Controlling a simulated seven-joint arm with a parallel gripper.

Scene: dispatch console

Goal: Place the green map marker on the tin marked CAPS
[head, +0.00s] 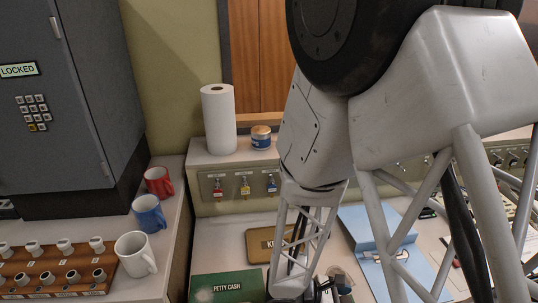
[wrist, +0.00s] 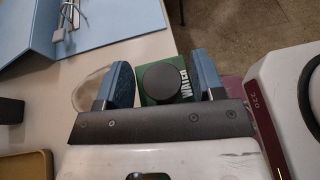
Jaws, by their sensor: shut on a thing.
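My gripper (wrist: 160,68) shows its two blue-padded fingers at the top of the wrist view. It is shut on the green map marker (wrist: 150,101), a green piece lettered WATER with a round black top between the fingers. In the head view my gripper (head: 318,290) is at the bottom edge, largely hidden by my arm, and I cannot make out the marker there. No tin that reads CAPS can be made out. A green tin (head: 228,291) reads PETTY CASH, and a brown tin (head: 262,245), partly behind my arm, has a partly covered label beginning KE.
A blue folder (head: 362,229) lies right of my forearm. Red, blue and white mugs (head: 134,255) stand at left by a wooden rack (head: 55,277). A paper roll (head: 219,120) and jar (head: 261,137) stand on the back ledge. A maroon panel marked 220 (wrist: 262,110) is close at right.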

